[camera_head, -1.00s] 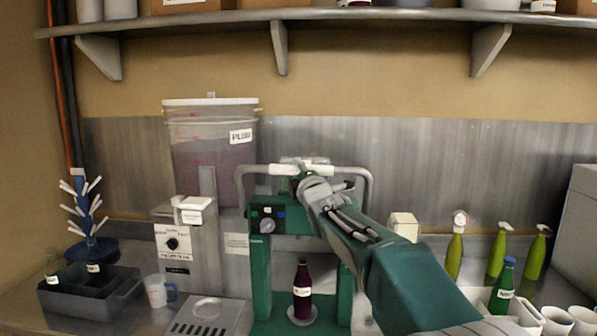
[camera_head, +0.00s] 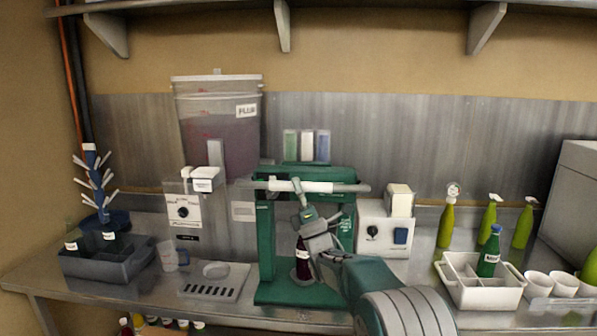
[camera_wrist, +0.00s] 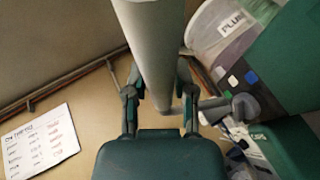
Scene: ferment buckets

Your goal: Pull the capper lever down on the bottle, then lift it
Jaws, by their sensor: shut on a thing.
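The green bench capper (camera_head: 266,240) stands on the steel counter. Its lever (camera_head: 280,186) is a grey bar with a white grip, now extending forward about level with the top of the capper frame. My gripper (camera_head: 304,189) is closed around the white grip. In the wrist view, the pale grip (camera_wrist: 158,45) runs between the fingers of my gripper (camera_wrist: 160,95). The dark bottle (camera_head: 303,268) stands upright on the capper base below, partly hidden by my wrist. I cannot see whether the capping head touches its top.
A plum-labelled tub (camera_head: 205,135) and a dispenser (camera_head: 183,212) stand left of the capper. A dark bin (camera_head: 100,268) is farther left. A white crate (camera_head: 482,295) with a green bottle (camera_head: 489,255) and several cups stand at right.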

